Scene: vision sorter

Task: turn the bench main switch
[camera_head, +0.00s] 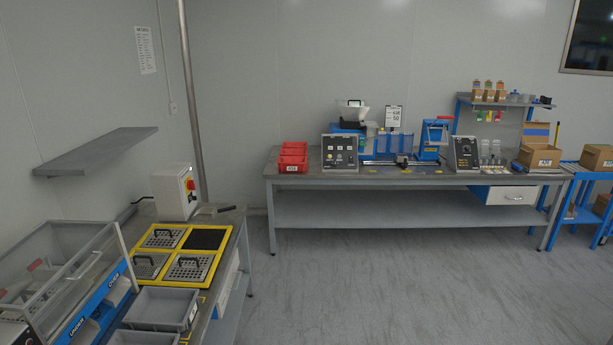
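A white box (172,194) stands at the back of the left bench (224,222). On its right-hand face is a red switch on a yellow plate (190,185), which looks like the bench main switch. The switch is too small to tell which way it is turned. Neither of my grippers is in view, and nothing touches the box.
A yellow frame (161,281) with handled plates, a grey bin (157,309) and a clear-covered sorter (62,270) fill the left bench. A grey shelf (96,151) juts from the wall. A long bench (395,181) stands at the back. The floor (360,285) between is clear.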

